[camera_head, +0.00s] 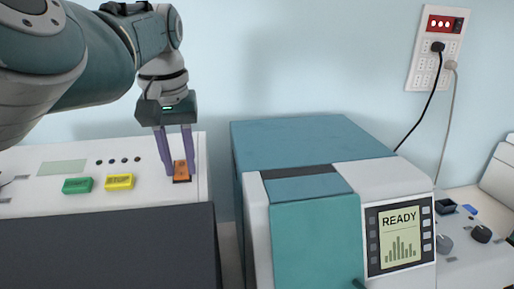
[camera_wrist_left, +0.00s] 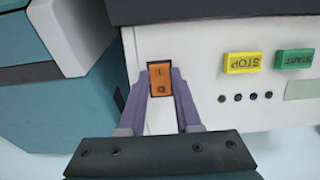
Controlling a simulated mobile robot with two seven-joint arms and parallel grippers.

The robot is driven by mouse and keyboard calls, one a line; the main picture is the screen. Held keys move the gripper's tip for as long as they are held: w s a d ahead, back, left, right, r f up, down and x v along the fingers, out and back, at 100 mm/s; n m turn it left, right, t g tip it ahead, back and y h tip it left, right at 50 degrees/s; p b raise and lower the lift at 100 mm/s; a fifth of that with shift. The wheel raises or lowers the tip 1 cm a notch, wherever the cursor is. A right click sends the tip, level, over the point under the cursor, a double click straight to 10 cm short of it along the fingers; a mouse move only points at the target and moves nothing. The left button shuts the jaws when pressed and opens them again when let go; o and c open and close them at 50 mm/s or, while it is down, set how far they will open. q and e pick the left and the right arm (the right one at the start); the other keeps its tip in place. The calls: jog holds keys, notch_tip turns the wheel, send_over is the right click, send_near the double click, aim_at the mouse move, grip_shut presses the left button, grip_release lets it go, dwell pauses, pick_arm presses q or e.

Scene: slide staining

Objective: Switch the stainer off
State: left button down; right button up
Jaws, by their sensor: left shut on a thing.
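The stainer (camera_head: 50,200) is a white machine with a dark front at the left of the head view. On its top panel sit a green START button (camera_head: 77,185), a yellow STOP button (camera_head: 120,182) and an orange rocker switch (camera_head: 181,170) in a dark frame. The switch also shows in the left wrist view (camera_wrist_left: 160,78), between my fingers. My left gripper (camera_head: 178,172) points down with its purple fingers on either side of the switch, closed against it. The wrist view also shows it (camera_wrist_left: 160,85). I cannot tell which way the rocker is tipped. My right gripper is not in view.
A teal and white instrument (camera_head: 310,140) with a READY screen (camera_head: 399,238) stands to the right of the stainer, across a narrow gap. A wall outlet (camera_head: 437,48) with cords hangs at the upper right. Another device with knobs (camera_head: 465,250) is at the right edge.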

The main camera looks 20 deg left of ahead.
pick_arm(q)
jog(key=c, duration=0.6)
grip_release()
notch_tip(320, 180, up, 10)
jog(key=s+b, duration=0.1)
jog(key=b, duration=0.2)
jog(key=shift+d, duration=0.35)
